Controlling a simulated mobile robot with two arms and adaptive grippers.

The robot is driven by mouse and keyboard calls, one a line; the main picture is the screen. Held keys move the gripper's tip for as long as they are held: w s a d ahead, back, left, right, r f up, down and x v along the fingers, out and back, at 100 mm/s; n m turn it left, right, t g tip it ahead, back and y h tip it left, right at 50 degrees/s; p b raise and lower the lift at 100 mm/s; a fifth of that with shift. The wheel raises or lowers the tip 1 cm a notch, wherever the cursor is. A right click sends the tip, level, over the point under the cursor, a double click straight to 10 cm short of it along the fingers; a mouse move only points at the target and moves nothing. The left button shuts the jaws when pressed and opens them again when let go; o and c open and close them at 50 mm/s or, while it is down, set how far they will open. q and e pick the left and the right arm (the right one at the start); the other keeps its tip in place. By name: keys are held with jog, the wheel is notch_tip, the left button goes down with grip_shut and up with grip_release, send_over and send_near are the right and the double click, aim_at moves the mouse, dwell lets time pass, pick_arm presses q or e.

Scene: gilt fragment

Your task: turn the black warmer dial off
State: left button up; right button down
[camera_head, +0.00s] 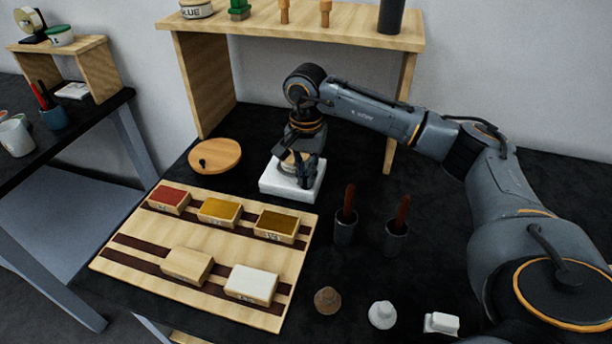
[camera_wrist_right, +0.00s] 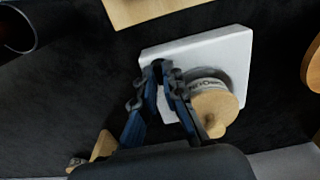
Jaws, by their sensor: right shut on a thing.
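The warmer (camera_head: 283,182) is a white square block on the black table, below the wooden shelf; it also shows in the wrist view (camera_wrist_right: 225,45). A small labelled pot (camera_wrist_right: 207,85) with a wooden lid (camera_wrist_right: 217,108) stands on it. My right gripper (camera_head: 308,172) comes down beside the pot. In the wrist view its fingertips (camera_wrist_right: 162,70) are close together at the warmer, left of the pot. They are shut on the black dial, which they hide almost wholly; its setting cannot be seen. My left gripper is not in view.
A round wooden disc (camera_head: 215,155) lies left of the warmer. A wooden rack (camera_head: 165,237) with several coloured blocks is in front. Two dark cups (camera_head: 345,232) (camera_head: 396,243) with brown handles stand at right. The shelf (camera_head: 290,30) overhangs behind.

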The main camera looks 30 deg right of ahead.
aim_at(306, 180)
jog(key=shift+r, duration=0.1)
jog(key=c, duration=1.4)
grip_release()
jog(key=shift+c, duration=0.2)
notch_tip(306, 180, up, 12)
